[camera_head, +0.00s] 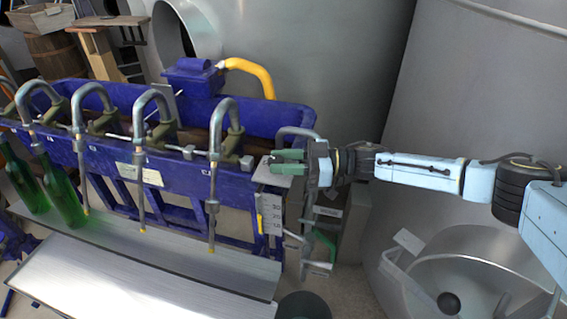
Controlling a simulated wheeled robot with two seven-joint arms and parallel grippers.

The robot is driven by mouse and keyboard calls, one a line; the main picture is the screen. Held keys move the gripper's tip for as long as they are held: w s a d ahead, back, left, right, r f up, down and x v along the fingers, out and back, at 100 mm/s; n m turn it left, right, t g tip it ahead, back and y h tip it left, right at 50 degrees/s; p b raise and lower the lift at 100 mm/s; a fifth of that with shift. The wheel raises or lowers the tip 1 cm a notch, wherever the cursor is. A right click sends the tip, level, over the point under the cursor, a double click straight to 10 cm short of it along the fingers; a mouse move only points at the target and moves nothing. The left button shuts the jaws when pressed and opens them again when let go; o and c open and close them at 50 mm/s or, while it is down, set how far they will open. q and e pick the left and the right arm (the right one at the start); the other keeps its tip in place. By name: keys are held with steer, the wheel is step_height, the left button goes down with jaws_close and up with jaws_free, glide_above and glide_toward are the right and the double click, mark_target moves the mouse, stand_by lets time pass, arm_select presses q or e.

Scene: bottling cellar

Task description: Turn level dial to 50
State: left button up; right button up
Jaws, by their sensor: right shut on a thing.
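My right gripper (285,162), with green fingers, reaches in from the right to the right end of the blue bottling machine (190,181). Its fingers are shut on the level dial at the top of the grey level panel (272,176); the fingers hide most of the dial. Below it is a white level scale (273,213) with dark numbers and a yellow pointer (260,223) at its left edge. The numbers are too small to read surely, so I cannot tell the exact setting. My left gripper is not in view.
Several curved filling spouts (225,130) line the machine. Two green bottles (62,195) stand at the left on the metal shelf (170,255). A green curved part (323,244) is below my right gripper. A large steel vessel (450,265) stands at the lower right.

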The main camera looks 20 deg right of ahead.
steer(key=shift+r, duration=0.15)
steer(key=o, duration=0.9)
steer(key=shift+o, duration=0.2)
steer(key=b+v, duration=0.1)
steer(key=v, duration=1.2)
steer(key=shift+d, duration=0.2)
steer(key=shift+w, duration=0.1)
